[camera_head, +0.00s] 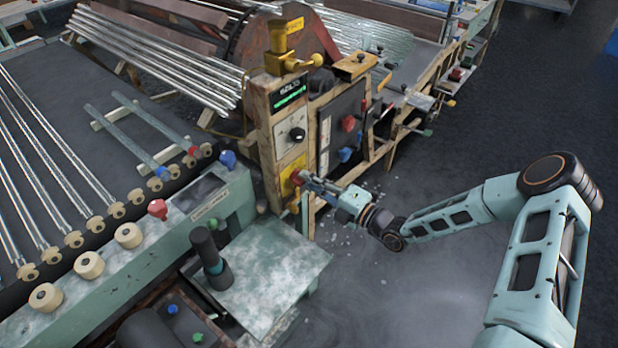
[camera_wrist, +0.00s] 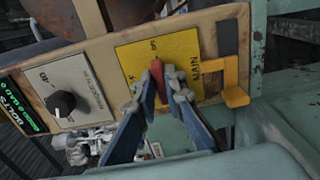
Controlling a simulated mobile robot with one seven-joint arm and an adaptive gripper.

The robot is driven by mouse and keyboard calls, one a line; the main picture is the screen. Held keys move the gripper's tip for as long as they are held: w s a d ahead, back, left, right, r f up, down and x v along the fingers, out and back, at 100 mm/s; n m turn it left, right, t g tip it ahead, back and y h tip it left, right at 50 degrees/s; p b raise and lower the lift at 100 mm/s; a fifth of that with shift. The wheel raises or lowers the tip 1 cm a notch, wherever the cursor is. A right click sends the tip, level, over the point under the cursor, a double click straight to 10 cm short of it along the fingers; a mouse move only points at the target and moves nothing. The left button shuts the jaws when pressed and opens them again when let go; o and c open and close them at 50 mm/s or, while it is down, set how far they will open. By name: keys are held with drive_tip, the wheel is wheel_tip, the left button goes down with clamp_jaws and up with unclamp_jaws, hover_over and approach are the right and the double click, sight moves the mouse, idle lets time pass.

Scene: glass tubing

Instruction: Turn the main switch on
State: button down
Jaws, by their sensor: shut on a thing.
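The main switch is a red handle (camera_wrist: 156,82) on a yellow plate (camera_wrist: 183,50) marked MAIN, which lies sideways in the wrist view. My gripper (camera_wrist: 161,86) is shut on the red handle, with one blue-grey finger on each side of it. The fingers hide part of the handle and its markings, so I cannot tell its exact setting. Its red end points up the picture, towards a small mark on the plate. In the head view my gripper (camera_head: 304,180) reaches the yellow plate (camera_head: 290,172) low on the wooden control post from the right.
A black dial (camera_wrist: 61,104) and a lit green display (camera_head: 289,97) sit above the switch on the post. A yellow bracket (camera_wrist: 232,84) sticks out beside the plate. A green metal table (camera_head: 270,275) stands below. Open floor (camera_head: 440,290) lies to the right.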

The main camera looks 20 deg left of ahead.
drive_tip(key=shift+m, duration=0.3)
drive_tip(key=c, duration=2)
unclamp_jaws()
drive_tip(key=shift+d, duration=0.1)
drive_tip(key=v, duration=1.2)
drive_tip(key=shift+f, duration=0.1)
